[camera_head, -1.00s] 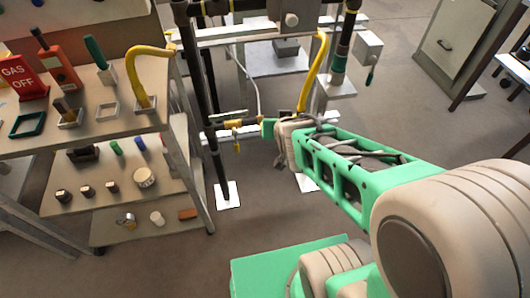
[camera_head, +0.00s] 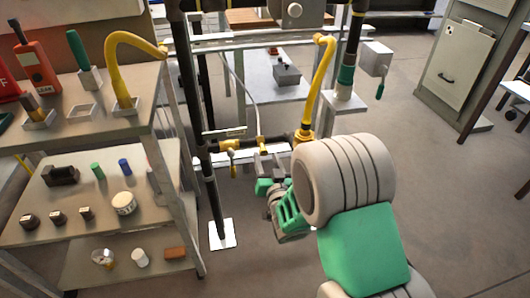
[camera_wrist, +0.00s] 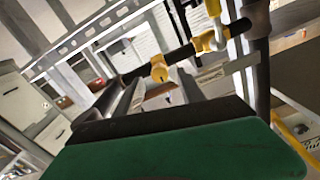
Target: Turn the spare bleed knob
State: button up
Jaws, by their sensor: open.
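A small yellow fitting with a hanging yellow handle (camera_head: 232,156) sits on the thin horizontal pipe beside the black upright; no label shows whether it is the spare bleed knob. In the wrist view a rounded yellow knob (camera_wrist: 159,72) on a dark pipe lies just beyond my fingertips, near the middle between them.
A yellow hose (camera_head: 320,82) drops to the pipe close behind my arm. A black upright pipe (camera_head: 207,165) stands left of the handle. A shelf cart (camera_head: 172,190) with tools and small parts fills the left.

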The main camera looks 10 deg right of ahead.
aim_at(263, 151)
jog(key=shift+w, duration=1.3)
jog(key=shift+c, duration=0.6)
grip_shut()
